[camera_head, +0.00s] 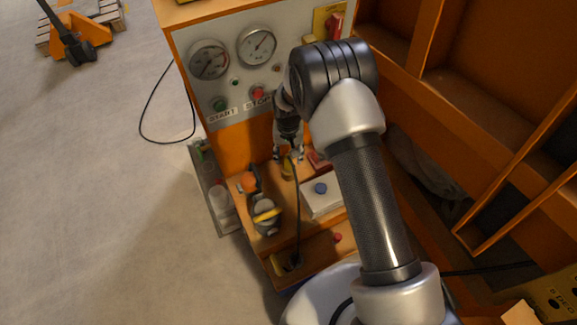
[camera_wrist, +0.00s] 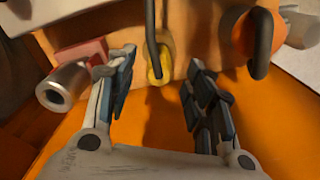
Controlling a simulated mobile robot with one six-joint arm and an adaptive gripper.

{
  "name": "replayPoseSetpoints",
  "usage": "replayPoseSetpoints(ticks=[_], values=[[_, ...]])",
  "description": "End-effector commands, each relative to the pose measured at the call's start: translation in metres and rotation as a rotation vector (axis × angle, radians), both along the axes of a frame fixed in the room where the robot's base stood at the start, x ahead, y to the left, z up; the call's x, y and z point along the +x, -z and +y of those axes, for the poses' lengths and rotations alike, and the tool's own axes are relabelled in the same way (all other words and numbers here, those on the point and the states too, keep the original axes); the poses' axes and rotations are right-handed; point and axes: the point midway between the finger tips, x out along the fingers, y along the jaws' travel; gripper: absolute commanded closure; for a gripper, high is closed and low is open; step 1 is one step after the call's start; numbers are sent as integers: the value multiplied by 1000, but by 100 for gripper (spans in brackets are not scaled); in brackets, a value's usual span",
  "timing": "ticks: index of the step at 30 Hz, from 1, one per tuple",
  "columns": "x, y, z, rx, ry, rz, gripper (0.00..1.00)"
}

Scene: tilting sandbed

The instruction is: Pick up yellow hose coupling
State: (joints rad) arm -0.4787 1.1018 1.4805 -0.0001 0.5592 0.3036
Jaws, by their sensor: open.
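The yellow hose coupling (camera_wrist: 159,66) shows in the wrist view at the top centre, on the edge of the orange-brown shelf. A dark cable hangs across its upper part and hides some of it. In the head view a small yellow patch of the coupling (camera_head: 287,170) shows just below my gripper (camera_head: 289,152). In the wrist view my gripper (camera_wrist: 162,78) is open, with one finger on each side of the coupling and visible gaps to both. Nothing is between the pads except the coupling farther ahead; I cannot tell the exact distance.
A red part with a metal cylinder (camera_wrist: 67,87) lies beside the left finger. An orange and black item (camera_wrist: 252,40) is right of the right finger. The head view shows a white box (camera_head: 313,204) with a blue knob, a grey item with a yellow band (camera_head: 266,217), and gauges behind.

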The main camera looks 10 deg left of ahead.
Motion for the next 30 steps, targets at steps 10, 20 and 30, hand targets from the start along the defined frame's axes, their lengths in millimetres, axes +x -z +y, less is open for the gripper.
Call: replayPoseSetpoints(ticks=[10, 20, 30], values=[[1, 26, 0, 0, 0, 1, 52], [4, 69, 1, 0, 0, 0, 52], [4, 67, 1, 0, 0, -1, 61]])
